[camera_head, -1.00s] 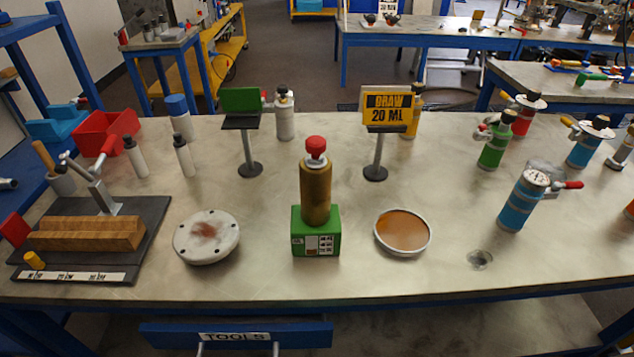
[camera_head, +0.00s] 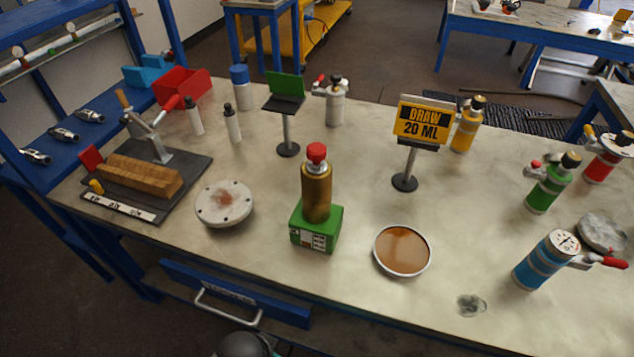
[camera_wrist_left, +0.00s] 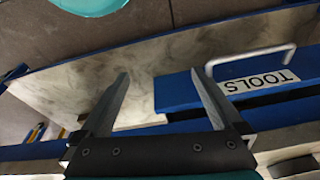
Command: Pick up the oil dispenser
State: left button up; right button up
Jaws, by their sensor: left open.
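A brass-coloured bottle with a red cap (camera_head: 317,190), probably the oil dispenser, stands upright on a green block (camera_head: 316,228) near the front middle of the bench. A yellow sign (camera_head: 421,121) reading "DRAW 20 ML" stands behind it to the right. My left gripper (camera_wrist_left: 160,74) is open and empty in the left wrist view, over the bench's front side near the drawer marked TOOLS (camera_wrist_left: 235,88). The bottle does not show in that view. My right gripper is in neither view.
A white flanged disc (camera_head: 225,203) lies left of the bottle and a dish of brown liquid (camera_head: 402,250) lies to its right. A green panel on a stand (camera_head: 285,92) is behind. Several valved cylinders, one blue (camera_head: 546,260), stand at the right.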

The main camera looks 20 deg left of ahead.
pick_arm(q)
jog(key=w+r+n+t+p, duration=0.1)
jog(key=w+r+t+p, duration=0.15)
jog(key=r, duration=0.75)
jog(key=w+r+t+p, duration=0.1)
jog(key=w+r, duration=0.3)
jog(key=r, duration=0.5)
jog(key=n+t, duration=0.1)
jog(key=t, duration=0.7)
send_near(314, 201)
jog(key=shift+g, duration=0.25)
jog(key=x, duration=0.8)
jog(key=shift+w+r+b, duration=0.1)
jog(key=shift+w+b, duration=0.2)
jog(key=shift+w, duration=0.1)
jog(key=shift+f+b+x, duration=0.15)
jog(key=shift+b+x, duration=0.15)
jog(key=shift+x, duration=1)
jog(key=shift+f+b+x, duration=0.15)
jog(key=shift+b+x, duration=0.1)
jog(key=shift+x, duration=1.05)
jog(key=shift+s+a, duration=0.1)
jog(key=shift+a, duration=0.05)
jog(key=shift+c, duration=0.2)
grip_shut()
jog(key=shift+r, duration=0.1)
